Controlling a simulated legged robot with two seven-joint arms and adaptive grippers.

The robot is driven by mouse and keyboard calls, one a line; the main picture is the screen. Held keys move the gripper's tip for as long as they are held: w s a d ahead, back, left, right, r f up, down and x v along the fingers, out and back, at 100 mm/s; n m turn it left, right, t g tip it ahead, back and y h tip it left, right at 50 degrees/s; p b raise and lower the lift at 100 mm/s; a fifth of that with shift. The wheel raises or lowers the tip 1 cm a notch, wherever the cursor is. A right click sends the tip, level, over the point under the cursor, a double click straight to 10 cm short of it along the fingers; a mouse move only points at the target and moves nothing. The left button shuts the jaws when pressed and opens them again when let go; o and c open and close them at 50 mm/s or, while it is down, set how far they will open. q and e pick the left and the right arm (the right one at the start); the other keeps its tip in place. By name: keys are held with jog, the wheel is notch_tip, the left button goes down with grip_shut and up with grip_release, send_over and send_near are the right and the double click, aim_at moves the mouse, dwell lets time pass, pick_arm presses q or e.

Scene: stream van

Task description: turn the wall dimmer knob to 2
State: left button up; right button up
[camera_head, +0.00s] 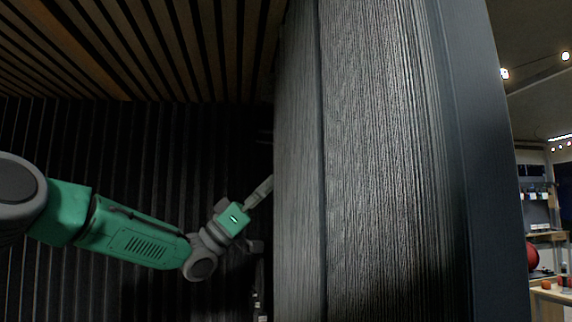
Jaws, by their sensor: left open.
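The dimmer knob cannot be made out in this view. My left gripper (262,215) is at the end of the green and grey arm that comes in from the left. It is open, with one pale finger pointing up and right to the near edge of the dark wood-grained panel (385,160). The other finger is dark and hard to see against the dark wall. I cannot tell whether the fingers touch anything. My right gripper is not in view.
A dark slatted wall (100,150) stands behind the arm, under a wooden slat ceiling (150,40). Small pale items (259,295) show low beside the panel's left edge, too small to identify. A room with a table (553,293) lies beyond the panel at the right.

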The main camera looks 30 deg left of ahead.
aim_at(283, 169)
pick_arm(q)
jog(key=shift+w+d+r+p, duration=0.3)
jog(key=shift+w+r, duration=0.1)
jog(key=shift+r, duration=0.25)
jog(key=shift+w+d+r+p, duration=0.15)
jog(key=shift+w+d+r, duration=0.1)
jog(key=shift+w+r, duration=0.3)
jog(key=shift+w+d+r+p, duration=0.25)
jog(key=shift+w+d+r, duration=0.05)
jog(key=shift+r, duration=0.45)
jog(key=shift+d, duration=0.3)
jog(key=shift+c, duration=1.3)
jog(key=shift+s+d+r, duration=0.1)
jog(key=shift+d, duration=0.1)
grip_shut()
jog(key=shift+a+m, duration=0.1)
jog(key=shift+m, duration=0.2)
